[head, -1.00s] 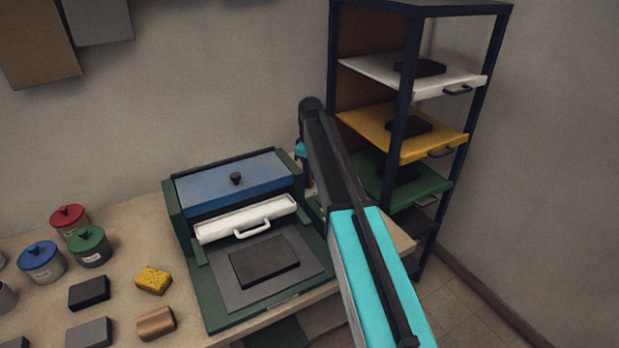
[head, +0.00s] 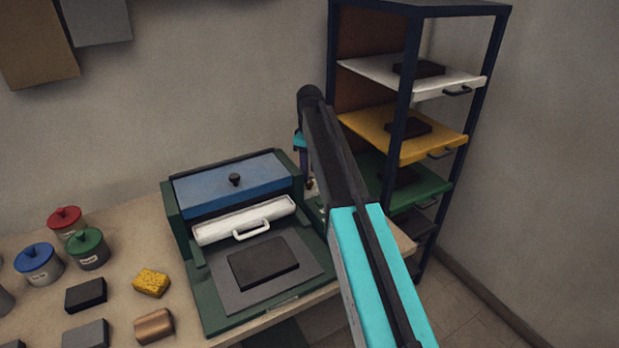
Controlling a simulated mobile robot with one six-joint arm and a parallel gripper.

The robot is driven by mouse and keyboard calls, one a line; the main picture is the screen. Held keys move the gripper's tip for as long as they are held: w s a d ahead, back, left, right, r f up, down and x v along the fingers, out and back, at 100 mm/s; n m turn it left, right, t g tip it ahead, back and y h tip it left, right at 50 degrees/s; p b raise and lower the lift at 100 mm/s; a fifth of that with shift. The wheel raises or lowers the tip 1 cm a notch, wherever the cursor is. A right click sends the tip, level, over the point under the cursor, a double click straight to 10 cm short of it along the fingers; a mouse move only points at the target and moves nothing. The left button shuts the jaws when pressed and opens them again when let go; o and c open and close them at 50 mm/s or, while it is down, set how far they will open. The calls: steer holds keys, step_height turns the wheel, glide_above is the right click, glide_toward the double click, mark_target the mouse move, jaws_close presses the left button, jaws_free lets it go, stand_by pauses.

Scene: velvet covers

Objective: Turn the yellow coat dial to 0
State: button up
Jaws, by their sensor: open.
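No yellow coat dial can be made out; my arm covers the area just right of the green press (head: 178,232). My gripper (head: 309,184) is only partly in view, low behind my arm at the press's back right corner. It points down and is open. Its fingertips are small and dark. A tiny pale and yellowish patch shows beside them, too small to identify. I cannot tell whether the gripper touches anything.
The press has a blue lid (head: 265,177), a white handled bar (head: 215,227) and a dark block (head: 263,266). A rack (head: 411,95) with coloured trays stands right. Jars, a yellow sponge (head: 151,282) and blocks sit left on the bench (head: 130,222).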

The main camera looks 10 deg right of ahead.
step_height(320, 180, up, 10)
steer(key=b, duration=0.2)
stand_by(0.3)
